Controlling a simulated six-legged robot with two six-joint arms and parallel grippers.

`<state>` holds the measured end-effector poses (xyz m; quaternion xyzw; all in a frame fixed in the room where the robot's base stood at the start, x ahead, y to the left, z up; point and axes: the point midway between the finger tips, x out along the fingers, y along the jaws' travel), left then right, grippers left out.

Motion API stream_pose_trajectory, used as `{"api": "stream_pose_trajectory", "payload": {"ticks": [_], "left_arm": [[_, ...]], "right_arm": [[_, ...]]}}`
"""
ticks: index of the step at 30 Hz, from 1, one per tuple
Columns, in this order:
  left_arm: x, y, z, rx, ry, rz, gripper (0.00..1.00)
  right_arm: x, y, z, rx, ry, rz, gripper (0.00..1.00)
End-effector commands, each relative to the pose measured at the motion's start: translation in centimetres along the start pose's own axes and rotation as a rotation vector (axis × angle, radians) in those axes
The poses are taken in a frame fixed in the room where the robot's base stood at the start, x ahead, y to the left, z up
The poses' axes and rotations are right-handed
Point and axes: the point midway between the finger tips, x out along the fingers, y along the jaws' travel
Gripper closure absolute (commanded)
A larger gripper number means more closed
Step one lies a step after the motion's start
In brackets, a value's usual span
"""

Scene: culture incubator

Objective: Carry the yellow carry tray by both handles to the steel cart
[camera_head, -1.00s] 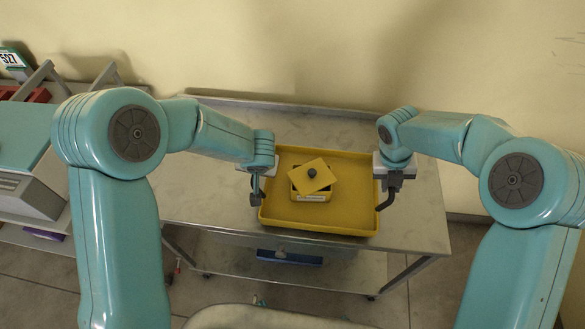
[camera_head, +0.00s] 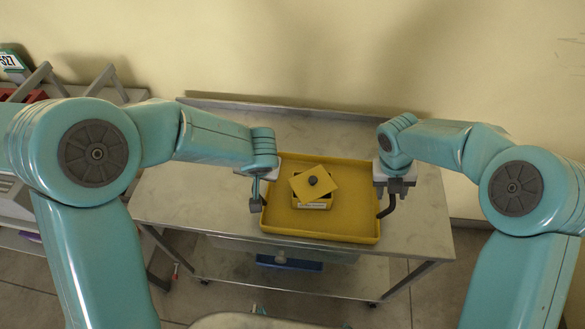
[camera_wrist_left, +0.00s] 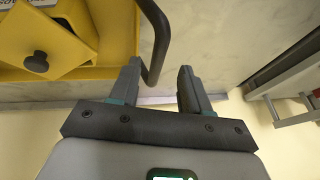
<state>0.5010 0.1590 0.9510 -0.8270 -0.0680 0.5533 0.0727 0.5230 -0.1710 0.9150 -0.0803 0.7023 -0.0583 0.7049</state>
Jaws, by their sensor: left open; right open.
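The yellow carry tray (camera_head: 350,229) rests flat on the steel cart (camera_head: 200,190). A yellow box with a tilted lid and dark knob (camera_head: 322,186) sits inside it. My left gripper (camera_head: 257,194) is open beside the tray's left rim. In the left wrist view its fingers (camera_wrist_left: 160,68) are apart, with the dark curved handle (camera_wrist_left: 158,30) reaching between them, nearer the left finger. My right gripper (camera_head: 393,190) is open at the tray's right side, by the dark right handle (camera_head: 387,208). Its fingers are hard to make out.
The cart top is bare behind and left of the tray. Its lower shelf holds a blue item (camera_head: 288,262). A bench with grey frames and a green-edged display (camera_head: 12,62) stands at the far left. A plain wall is behind the cart.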

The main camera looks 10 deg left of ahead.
Motion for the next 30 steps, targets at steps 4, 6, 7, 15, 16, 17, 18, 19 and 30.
{"api": "stream_pose_trajectory", "payload": {"ticks": [4, 6, 7, 15, 16, 17, 18, 19, 30], "left_arm": [[-3.4, 0.0, -0.1, -0.001, 0.005, 0.002, 0.53], [-4.6, 0.0, 0.0, -0.001, 0.003, 0.001, 0.53], [-5.0, 0.0, 0.0, 0.0, 0.003, 0.001, 0.53], [-6.4, 0.0, 0.1, 0.001, -0.001, 0.0, 0.53], [-6.4, 0.0, 0.1, 0.001, -0.001, 0.0, 0.53], [-6.4, 0.0, 0.1, 0.001, -0.001, 0.0, 0.53], [-6.4, 0.0, 0.1, 0.001, -0.001, 0.0, 0.53], [-6.4, 0.0, 0.1, 0.001, -0.001, 0.0, 0.53], [-6.3, 0.0, 0.1, 0.0, 0.0, 0.0, 0.53]], "right_arm": [[0.0, 0.0, 0.0, 0.0, 0.0, 0.0, 0.53], [0.0, 0.0, 0.0, 0.0, 0.0, 0.0, 0.53], [0.0, 0.0, 0.0, 0.0, 0.0, 0.0, 0.53], [-1.2, 0.1, 0.1, 0.0, -0.004, 0.0, 0.53], [-1.8, 0.0, 0.1, 0.0, -0.004, 0.0, 0.53], [-2.4, 0.0, 0.1, 0.001, -0.005, 0.0, 0.53], [-3.2, 0.0, 0.1, 0.001, -0.005, 0.001, 0.53], [-4.0, 0.0, 0.2, 0.0, -0.006, 0.001, 0.53], [-11.1, 0.0, 0.1, 0.0, -0.002, 0.0, 0.53]]}}
